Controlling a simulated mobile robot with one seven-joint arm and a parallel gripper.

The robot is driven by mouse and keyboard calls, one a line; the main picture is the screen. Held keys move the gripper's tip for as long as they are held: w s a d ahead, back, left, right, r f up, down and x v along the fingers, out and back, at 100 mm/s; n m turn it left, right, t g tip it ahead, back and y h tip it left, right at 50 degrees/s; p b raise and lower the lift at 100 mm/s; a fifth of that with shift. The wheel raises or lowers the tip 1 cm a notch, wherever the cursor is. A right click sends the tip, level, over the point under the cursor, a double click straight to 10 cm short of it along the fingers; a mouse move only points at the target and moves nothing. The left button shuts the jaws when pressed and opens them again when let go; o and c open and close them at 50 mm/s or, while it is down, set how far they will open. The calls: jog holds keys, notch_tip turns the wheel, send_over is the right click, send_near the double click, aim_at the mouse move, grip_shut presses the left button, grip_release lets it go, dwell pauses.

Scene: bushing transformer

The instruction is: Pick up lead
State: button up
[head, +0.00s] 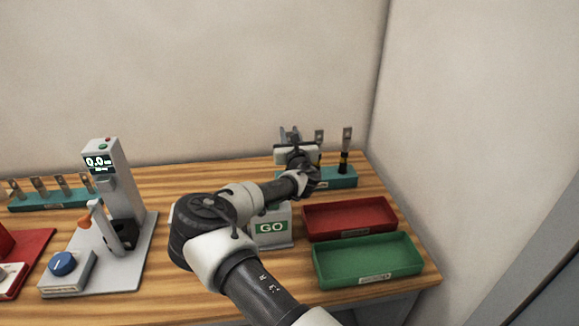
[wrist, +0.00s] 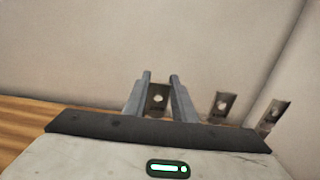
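The leads are upright flat metal tabs with a hole, standing in a teal rack (head: 343,181) at the back right of the table. One lead (head: 347,137) with a dark and amber lower part stands at the right end, with another (head: 319,137) to its left. My gripper (head: 289,133) is over the rack's left part. In the wrist view, a lead tab (wrist: 158,97) shows between the two fingers of my gripper (wrist: 160,78). The fingers look apart, and I see no clear grip on the tab. Two more tabs (wrist: 222,104) stand to the right. The lead's lower part is hidden.
A red tray (head: 350,219) and a green tray (head: 368,260) lie in front of the rack. A GO box (head: 271,228) stands beside my arm. At left are a test stand (head: 110,180) with a display and another teal rack (head: 50,199). A wall is close behind.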

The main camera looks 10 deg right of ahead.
jog(key=shift+r, duration=0.15)
grip_shut()
jog(key=shift+r, duration=0.35)
notch_tip(320, 180, up, 16)
jog(key=p, duration=0.1)
dwell(0.4)
